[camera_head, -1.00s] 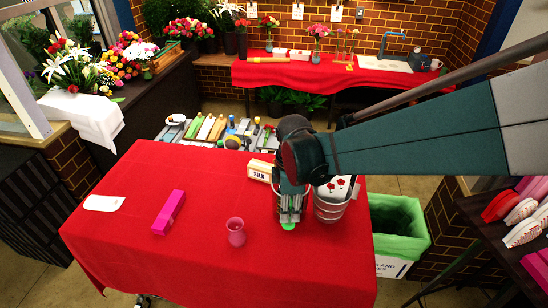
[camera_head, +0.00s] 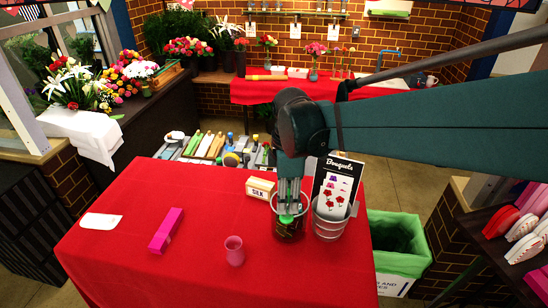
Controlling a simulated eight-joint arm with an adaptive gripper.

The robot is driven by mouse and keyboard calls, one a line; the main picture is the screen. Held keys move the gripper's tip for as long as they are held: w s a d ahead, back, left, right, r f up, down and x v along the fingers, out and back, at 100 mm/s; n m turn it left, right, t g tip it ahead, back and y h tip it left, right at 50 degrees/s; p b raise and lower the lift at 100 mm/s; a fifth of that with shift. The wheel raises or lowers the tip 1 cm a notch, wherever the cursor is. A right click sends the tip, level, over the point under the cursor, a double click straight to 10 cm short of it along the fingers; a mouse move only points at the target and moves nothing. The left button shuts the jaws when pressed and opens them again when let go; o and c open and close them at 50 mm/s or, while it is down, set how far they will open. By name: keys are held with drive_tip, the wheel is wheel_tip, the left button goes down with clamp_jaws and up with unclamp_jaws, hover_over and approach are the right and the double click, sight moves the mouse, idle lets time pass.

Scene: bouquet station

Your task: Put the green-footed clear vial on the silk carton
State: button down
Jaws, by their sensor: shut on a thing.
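The silk carton (camera_head: 261,188) is a small cream box marked SILK, lying on the red table left of my gripper. My gripper (camera_head: 289,203) points down and is shut on the clear vial. The vial's green foot (camera_head: 286,219) shows below the fingertips. Its clear body is mostly hidden between the fingers. The vial is held up in front of a metal bucket (camera_head: 277,208) with a dark lower part, to the right of the carton. The gap between vial and bucket is hard to judge.
A second metal bucket (camera_head: 328,229) stands to the right with a Bouquets card (camera_head: 334,188) rising from it. A pink cup (camera_head: 234,251), a magenta box (camera_head: 165,230) and a white card (camera_head: 100,221) lie on the red table (camera_head: 200,275). The table's front left is clear.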

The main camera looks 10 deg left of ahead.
drive_tip(key=w+a+r+m, duration=0.1)
drive_tip(key=w+a, duration=0.3)
drive_tip(key=w, duration=0.4)
drive_tip(key=w+a+r, duration=0.1)
drive_tip(key=w+a, duration=0.3)
drive_tip(key=w, duration=0.4)
drive_tip(key=w+a+f+m, duration=0.1)
drive_tip(key=w+a, duration=0.3)
drive_tip(key=w, duration=0.3)
drive_tip(key=w+a+f, duration=0.2)
drive_tip(key=w+a, duration=0.1)
drive_tip(key=w, duration=0.5)
drive_tip(key=shift+s+f+b, duration=0.15)
drive_tip(key=shift+f, duration=0.95)
drive_tip(key=shift+s+f+b, duration=0.1)
drive_tip(key=shift+f+b, duration=0.05)
drive_tip(key=shift+f, duration=0.9)
wheel_tip(320, 180, down, 6)
drive_tip(key=shift+f, duration=0.15)
drive_tip(key=shift+f, duration=0.1)
drive_tip(key=shift+f+p, duration=0.3)
drive_tip(key=shift+f, duration=1.45)
drive_tip(key=shift+f, duration=0.15)
